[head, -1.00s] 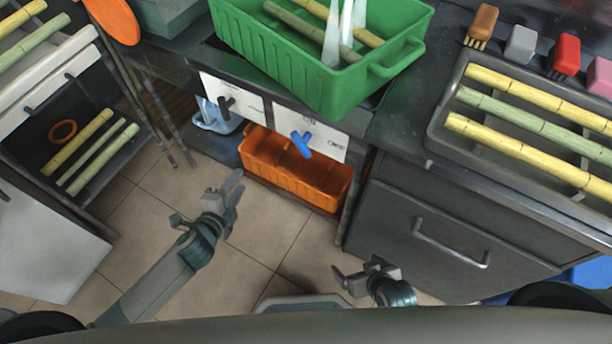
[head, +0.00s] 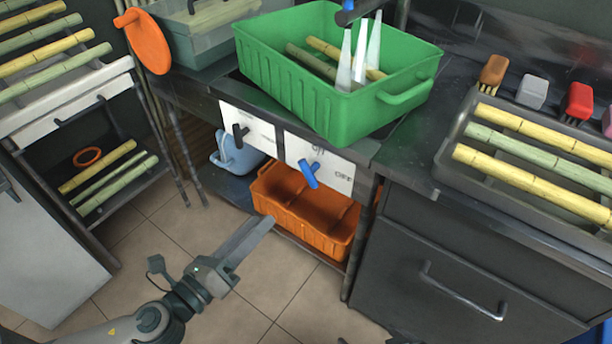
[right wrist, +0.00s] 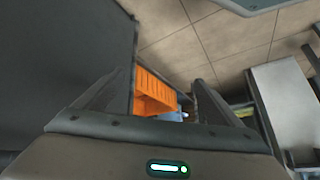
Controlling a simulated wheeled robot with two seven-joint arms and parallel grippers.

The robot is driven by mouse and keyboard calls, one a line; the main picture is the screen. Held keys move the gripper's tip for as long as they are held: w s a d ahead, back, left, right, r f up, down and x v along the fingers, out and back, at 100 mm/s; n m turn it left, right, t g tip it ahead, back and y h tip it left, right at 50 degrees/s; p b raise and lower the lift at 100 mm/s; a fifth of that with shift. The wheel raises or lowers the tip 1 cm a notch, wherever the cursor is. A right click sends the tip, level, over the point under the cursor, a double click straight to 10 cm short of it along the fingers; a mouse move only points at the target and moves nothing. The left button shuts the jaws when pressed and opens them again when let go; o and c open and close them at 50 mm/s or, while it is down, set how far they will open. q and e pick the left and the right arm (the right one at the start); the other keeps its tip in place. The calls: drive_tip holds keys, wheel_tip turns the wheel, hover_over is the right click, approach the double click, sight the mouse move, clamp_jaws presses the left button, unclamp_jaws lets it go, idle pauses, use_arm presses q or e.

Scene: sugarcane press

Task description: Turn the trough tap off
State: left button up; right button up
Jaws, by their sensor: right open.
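A blue knob (head: 309,173) sits on a white panel (head: 335,172) under the counter's front edge. The panel has "ON" lettering above the knob and "OFF" to its right; the knob slants between upper left and lower right. White streams (head: 360,55) stand in the green crate-like trough (head: 300,85), below a spout (head: 350,14) at the top edge. My left gripper (head: 258,232) is in front of the orange bin, below and left of the knob; its finger gap is unclear. My right gripper (right wrist: 160,78) is open and empty in the right wrist view.
A black knob (head: 239,132) is on the neighbouring white panel. An orange bin (head: 300,212) and a blue jug (head: 236,153) stand on the shelf below. A grey tray (head: 448,158) of canes is on the right counter. A drawer handle (head: 460,292) juts out below it.

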sight(306, 175)
use_arm(q)
drive_tip(key=x, duration=1.7)
drive_tip(key=shift+w+d+f+p, duration=0.1)
drive_tip(key=shift+w+p, duration=0.05)
drive_tip(key=shift+p, duration=0.2)
